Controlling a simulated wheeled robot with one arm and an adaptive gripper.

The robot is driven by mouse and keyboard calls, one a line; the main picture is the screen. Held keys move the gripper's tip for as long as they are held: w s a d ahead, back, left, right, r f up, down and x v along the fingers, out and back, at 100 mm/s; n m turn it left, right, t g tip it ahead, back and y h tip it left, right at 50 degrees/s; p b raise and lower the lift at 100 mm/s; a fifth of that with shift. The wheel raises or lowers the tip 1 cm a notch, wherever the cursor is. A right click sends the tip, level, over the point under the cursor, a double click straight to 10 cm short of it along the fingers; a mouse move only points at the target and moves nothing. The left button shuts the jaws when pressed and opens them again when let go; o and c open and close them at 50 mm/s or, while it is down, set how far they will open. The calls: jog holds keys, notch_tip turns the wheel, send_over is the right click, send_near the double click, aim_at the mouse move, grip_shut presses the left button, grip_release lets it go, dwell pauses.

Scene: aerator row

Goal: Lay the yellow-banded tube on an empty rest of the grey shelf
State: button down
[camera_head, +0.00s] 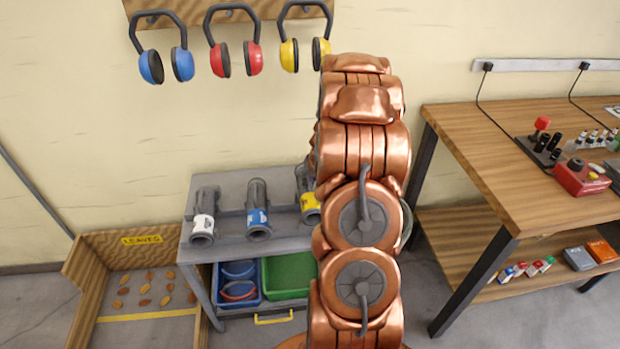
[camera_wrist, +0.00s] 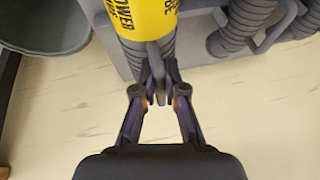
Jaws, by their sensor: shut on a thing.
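The yellow-banded tube (camera_head: 310,205) is at the right end of the grey shelf (camera_head: 232,182), partly hidden behind my arm. In the wrist view the tube (camera_wrist: 143,25) is a grey ribbed pipe with a yellow printed band. My gripper (camera_wrist: 158,88) is shut on the grey part just below that band. My arm hides the gripper in the head view. I cannot tell whether the tube touches the shelf. A white-banded tube (camera_head: 203,222) and a blue-banded tube (camera_head: 258,216) lie on the shelf to the left.
Blue (camera_head: 238,296) and green (camera_head: 290,277) bins sit under the shelf. A wooden workbench (camera_head: 500,150) stands at the right, a leaf box (camera_head: 140,270) at the left. Earmuffs (camera_head: 236,50) hang above. The wrist view shows a grey bucket (camera_wrist: 45,28) and more ribbed tubing (camera_wrist: 240,20).

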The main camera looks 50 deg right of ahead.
aim_at(309, 190)
jog(key=shift+f+b, duration=1.55)
jog(key=shift+f, duration=0.7)
jog(key=c, duration=1.2)
grip_release()
jog(key=shift+o, duration=0.2)
jog(key=v, duration=1.2)
jog(key=shift+w, duration=0.1)
